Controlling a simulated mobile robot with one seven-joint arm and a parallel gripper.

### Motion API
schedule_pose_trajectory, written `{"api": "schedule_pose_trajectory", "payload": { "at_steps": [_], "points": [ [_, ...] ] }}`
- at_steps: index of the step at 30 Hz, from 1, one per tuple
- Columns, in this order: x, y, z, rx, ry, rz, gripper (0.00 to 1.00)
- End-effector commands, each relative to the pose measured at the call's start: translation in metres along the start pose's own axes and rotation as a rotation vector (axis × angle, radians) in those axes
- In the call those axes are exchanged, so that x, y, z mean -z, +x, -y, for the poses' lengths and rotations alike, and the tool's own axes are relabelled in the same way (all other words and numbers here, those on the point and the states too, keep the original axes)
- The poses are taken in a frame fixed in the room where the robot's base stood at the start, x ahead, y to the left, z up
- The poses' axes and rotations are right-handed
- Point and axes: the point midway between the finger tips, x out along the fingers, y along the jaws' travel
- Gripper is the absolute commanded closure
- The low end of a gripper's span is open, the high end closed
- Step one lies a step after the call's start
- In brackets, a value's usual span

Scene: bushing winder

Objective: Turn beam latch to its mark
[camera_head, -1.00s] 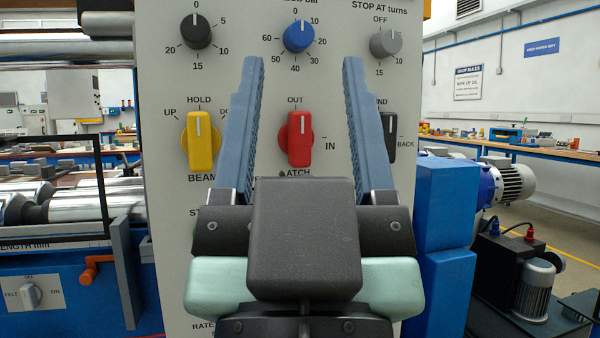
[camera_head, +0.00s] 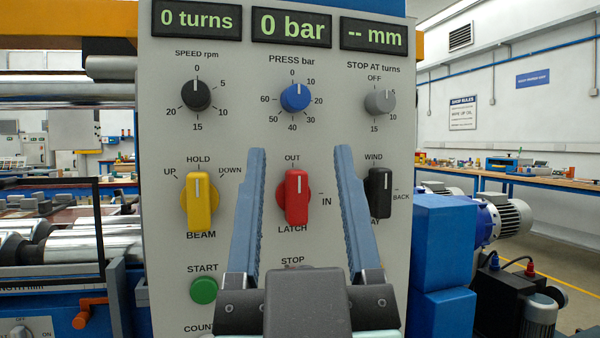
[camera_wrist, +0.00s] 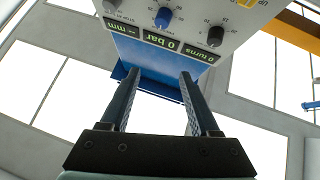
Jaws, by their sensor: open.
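The beam latch is a red knob (camera_head: 297,197) on the grey panel, labelled LATCH below, OUT above and IN at the right. Its white line points up to OUT. My gripper (camera_head: 300,155) is open, with its two blue fingers pointing up in front of the panel, one on each side of the red knob in the head view. No contact with the knob shows, and the depth gap cannot be told. In the wrist view my gripper (camera_wrist: 157,75) is open and empty, with the panel's displays beyond the tips; the red knob is not seen there.
The yellow beam knob (camera_head: 200,200) is left of the latch, pointing at HOLD. A black knob (camera_head: 379,192) labelled WIND and BACK is close by the right finger. Above are black, blue (camera_head: 296,97) and grey dials. A green START button (camera_head: 204,290) is below left.

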Motion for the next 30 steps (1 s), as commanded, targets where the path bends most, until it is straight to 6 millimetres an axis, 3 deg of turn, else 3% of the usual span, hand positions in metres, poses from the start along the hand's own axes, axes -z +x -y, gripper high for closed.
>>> {"api": "schedule_pose_trajectory", "payload": {
  "at_steps": [1,3,12,20,30],
  "points": [
    [0.004,0.018,-0.003,0.01,-0.007,0.046,0.38],
    [-0.005,0.028,-0.005,0.029,-0.017,0.108,0.38],
    [-0.038,0.046,-0.013,0.114,-0.024,0.348,0.38],
    [-0.051,0.042,-0.022,0.175,0.009,0.523,0.38],
    [-0.043,0.021,-0.031,0.223,0.09,0.683,0.38]
  ]
}}
